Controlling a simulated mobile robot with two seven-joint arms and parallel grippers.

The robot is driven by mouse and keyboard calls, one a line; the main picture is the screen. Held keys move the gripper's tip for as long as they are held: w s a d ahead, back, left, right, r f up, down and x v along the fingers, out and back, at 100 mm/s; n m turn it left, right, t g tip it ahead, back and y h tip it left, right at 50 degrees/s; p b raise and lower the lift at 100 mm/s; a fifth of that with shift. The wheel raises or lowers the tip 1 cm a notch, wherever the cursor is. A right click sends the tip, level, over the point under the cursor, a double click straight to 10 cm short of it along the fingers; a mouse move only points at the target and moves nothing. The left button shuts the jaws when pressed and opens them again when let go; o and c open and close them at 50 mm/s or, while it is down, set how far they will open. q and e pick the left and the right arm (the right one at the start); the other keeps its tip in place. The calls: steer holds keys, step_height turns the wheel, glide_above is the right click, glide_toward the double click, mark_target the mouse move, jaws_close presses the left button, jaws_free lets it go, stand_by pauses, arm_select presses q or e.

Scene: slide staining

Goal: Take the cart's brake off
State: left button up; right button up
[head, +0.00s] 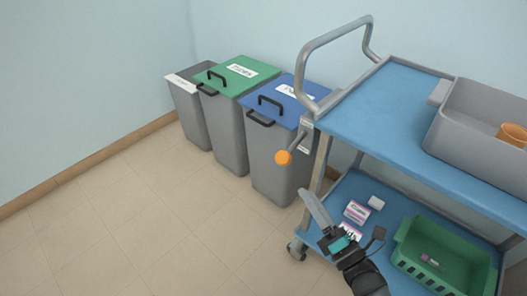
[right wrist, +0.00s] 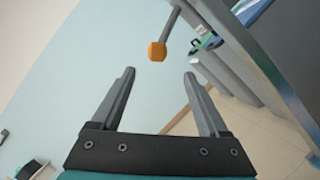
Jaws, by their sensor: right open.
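The cart (head: 372,115) stands at the right in the head view, with blue shelves and a grey metal frame. Its brake lever ends in an orange knob (head: 283,157) and juts out to the left from the left front post. My right gripper (head: 308,198) is below and to the right of the knob in the head view, open and empty. In the right wrist view the orange knob (right wrist: 157,51) is beyond the two open fingertips (right wrist: 160,75), apart from both. My left gripper is not in view.
A grey tub (head: 465,125) is on the top shelf; a green basket (head: 425,250) and small boxes (head: 357,211) are on the lower shelf. Floor at left is clear.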

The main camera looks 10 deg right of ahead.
mark_target(280, 154)
steer(key=b+x, duration=0.1)
steer(key=x, duration=0.6)
steer(key=b+x, duration=0.1)
steer(key=x, duration=0.5)
steer(key=shift+w+a+r, duration=0.2)
steer(key=shift+w+r, duration=0.05)
steer(key=shift+r, duration=0.05)
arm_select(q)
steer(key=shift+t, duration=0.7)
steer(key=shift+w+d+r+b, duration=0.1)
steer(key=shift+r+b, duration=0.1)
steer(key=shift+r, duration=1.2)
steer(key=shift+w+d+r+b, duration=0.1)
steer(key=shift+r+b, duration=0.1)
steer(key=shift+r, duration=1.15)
arm_select(e)
steer(key=shift+x, duration=0.85)
steer(key=shift+r, duration=0.1)
jaws_close()
